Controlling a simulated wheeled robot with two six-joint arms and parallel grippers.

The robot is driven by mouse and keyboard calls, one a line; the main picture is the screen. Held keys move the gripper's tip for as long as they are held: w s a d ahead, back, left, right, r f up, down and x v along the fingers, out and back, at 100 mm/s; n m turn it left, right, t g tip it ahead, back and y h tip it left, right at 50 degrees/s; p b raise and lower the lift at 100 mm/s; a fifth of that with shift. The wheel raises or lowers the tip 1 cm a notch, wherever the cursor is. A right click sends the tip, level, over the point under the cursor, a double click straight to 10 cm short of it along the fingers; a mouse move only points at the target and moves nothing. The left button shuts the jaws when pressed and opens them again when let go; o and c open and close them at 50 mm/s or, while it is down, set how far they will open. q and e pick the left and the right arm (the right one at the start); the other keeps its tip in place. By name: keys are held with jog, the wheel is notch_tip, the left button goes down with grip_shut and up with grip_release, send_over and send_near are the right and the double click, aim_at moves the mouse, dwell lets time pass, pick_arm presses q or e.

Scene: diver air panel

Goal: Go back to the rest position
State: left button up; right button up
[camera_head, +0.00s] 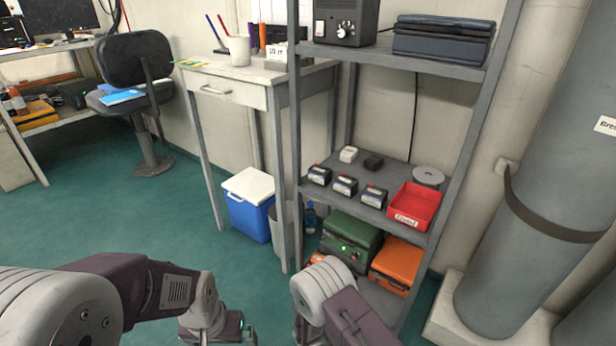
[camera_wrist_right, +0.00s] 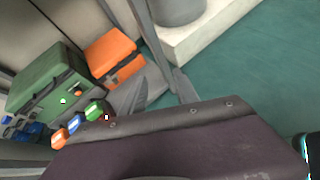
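My left arm (camera_head: 130,290) comes in from the lower left in the head view. It bends down at a grey joint near the bottom edge, over green floor, and its fingertips do not show. My right arm (camera_head: 335,300) shows at the bottom middle, in front of the shelf unit's lower part. Its gripper is hidden or out of frame. The right wrist view is tilted, and a dark purple surface (camera_wrist_right: 190,145), likely part of my own arm, fills its lower part. No fingertips can be made out there, and I see nothing held.
A grey shelf rack (camera_head: 465,190) holds several small black boxes, a red bin (camera_head: 413,205), a green case (camera_head: 350,240) and an orange case (camera_head: 397,262). Left of it are a white table (camera_head: 225,85), a blue cooler (camera_head: 250,218) and a chair (camera_head: 140,70). Large grey cylinders (camera_head: 540,190) stand right.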

jog(key=s+d+r+m+g+y+p, duration=0.1)
jog(key=s+r+m+g+y+p, duration=0.3)
jog(key=s+r+m, duration=0.5)
jog(key=s+d+r+m+g+y+p, duration=0.1)
jog(key=s+r+m+g+y+p, duration=0.25)
jog(key=r+m, duration=0.6)
jog(key=a+r+m+t+y+p, duration=0.1)
jog(key=r+m+p, duration=0.1)
jog(key=r+p, duration=1.8)
jog(key=s+a+r+m+t+y+p, duration=0.1)
jog(key=a+r+m+t+y+p, duration=0.1)
jog(key=r+p, duration=1.9)
notch_tip(320, 180, up, 7)
jog(key=shift+f, duration=0.1)
jog(key=shift+a, duration=0.1)
